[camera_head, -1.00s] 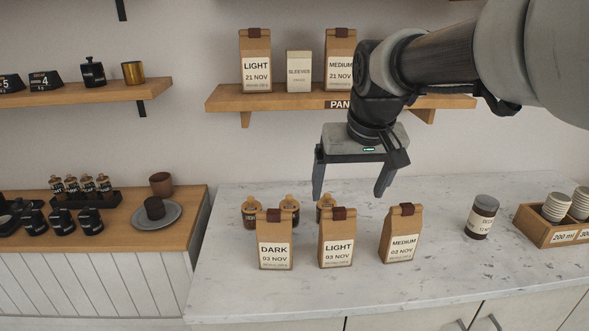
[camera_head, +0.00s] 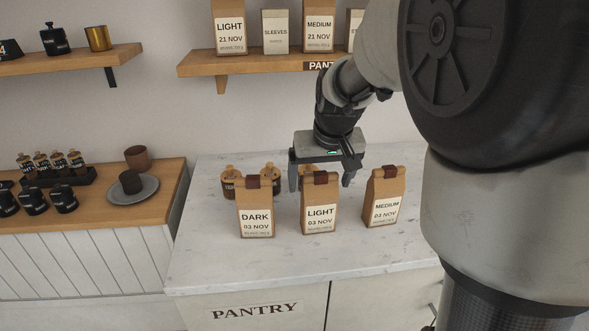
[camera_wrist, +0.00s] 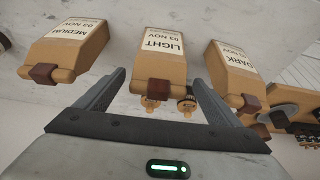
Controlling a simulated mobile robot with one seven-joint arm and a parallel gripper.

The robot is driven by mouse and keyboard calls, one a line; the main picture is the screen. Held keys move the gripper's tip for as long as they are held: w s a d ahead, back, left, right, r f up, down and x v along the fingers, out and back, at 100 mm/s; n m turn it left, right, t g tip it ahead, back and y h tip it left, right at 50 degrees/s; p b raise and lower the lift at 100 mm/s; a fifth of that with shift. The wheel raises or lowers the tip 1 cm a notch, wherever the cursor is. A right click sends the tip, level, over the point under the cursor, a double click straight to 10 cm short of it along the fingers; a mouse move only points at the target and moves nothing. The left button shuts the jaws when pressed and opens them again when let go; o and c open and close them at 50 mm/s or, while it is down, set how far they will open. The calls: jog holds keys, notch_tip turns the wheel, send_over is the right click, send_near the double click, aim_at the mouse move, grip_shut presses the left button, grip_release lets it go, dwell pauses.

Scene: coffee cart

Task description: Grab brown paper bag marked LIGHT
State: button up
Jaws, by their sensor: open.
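The brown paper bag marked LIGHT 03 NOV (camera_head: 320,212) stands upright on the marble counter, between the DARK bag (camera_head: 257,212) and the MEDIUM bag (camera_head: 384,200). My gripper (camera_head: 320,188) is open, above and behind the top of the LIGHT bag. In the wrist view the LIGHT bag (camera_wrist: 163,62) is upside down and centred just beyond the open fingers (camera_wrist: 160,90). Nothing is between the fingers' grip. Another bag marked LIGHT, dated 21 NOV (camera_head: 230,30), stands on the wall shelf.
Small corked jars (camera_head: 229,184) stand behind the counter bags. The shelf (camera_head: 200,69) above also holds a SLEEVES box (camera_head: 275,32) and a MEDIUM 21 NOV bag (camera_head: 320,25). The counter front (camera_head: 300,262) is clear. A plate with a dark cup (camera_head: 148,191) is at left.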

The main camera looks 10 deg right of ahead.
jog(key=b+x, duration=0.1)
jog(key=x, duration=0.4)
jog(key=shift+w, duration=0.1)
jog(key=shift+r, duration=0.1)
jog(key=c, duration=1.4)
